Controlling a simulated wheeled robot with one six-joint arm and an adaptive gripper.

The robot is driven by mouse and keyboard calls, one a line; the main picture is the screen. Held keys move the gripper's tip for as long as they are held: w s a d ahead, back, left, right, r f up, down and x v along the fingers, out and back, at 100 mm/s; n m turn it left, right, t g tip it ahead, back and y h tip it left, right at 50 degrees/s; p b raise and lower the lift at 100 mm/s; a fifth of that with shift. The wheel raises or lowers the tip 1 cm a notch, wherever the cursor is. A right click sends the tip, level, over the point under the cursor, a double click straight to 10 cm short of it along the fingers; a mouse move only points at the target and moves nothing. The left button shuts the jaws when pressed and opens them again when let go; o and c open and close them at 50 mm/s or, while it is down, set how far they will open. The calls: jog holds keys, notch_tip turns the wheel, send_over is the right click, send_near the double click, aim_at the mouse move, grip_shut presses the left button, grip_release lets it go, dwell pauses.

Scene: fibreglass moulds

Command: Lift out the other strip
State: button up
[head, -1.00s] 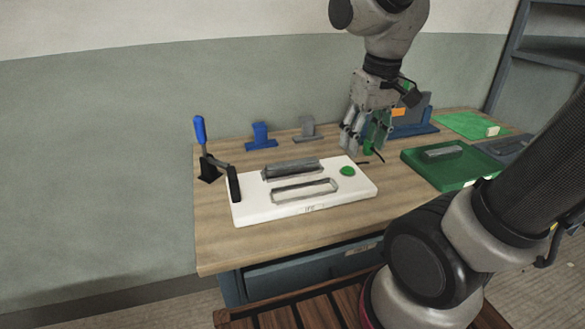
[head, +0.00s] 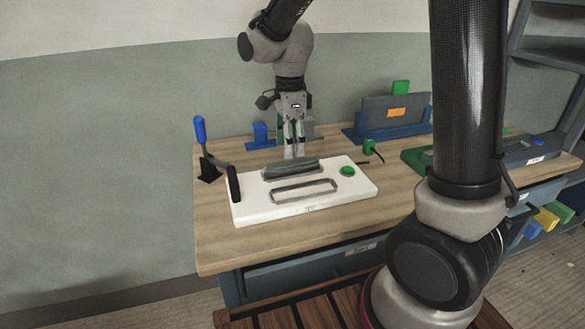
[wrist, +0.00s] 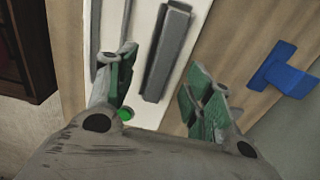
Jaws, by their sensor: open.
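A white mould plate (head: 330,205) lies on the wooden bench and has two long slots. A dark grey strip (head: 291,168) sits in the far slot; it also shows in the wrist view (wrist: 168,50), lying lengthwise. The near slot (head: 304,190) looks empty, with a grey rim around a pale floor. My gripper (head: 294,153) points down just behind and above the strip, apart from it. In the wrist view its green-padded fingers (wrist: 158,88) are spread wide with nothing between them, the strip's end lying just ahead of the gap.
A blue-handled clamp (head: 200,130) stands at the plate's left end. A green button (head: 347,171) is on its right end. Behind are a blue block (head: 260,134) and a blue rack (head: 385,130). My arm hides most of a green tray (head: 415,158) at right.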

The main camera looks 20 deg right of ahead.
aim_at(290, 163)
jog(key=f, duration=0.6)
jog(key=shift+w+d, duration=0.1)
jog(key=shift+w, duration=0.25)
jog(key=c, duration=1.1)
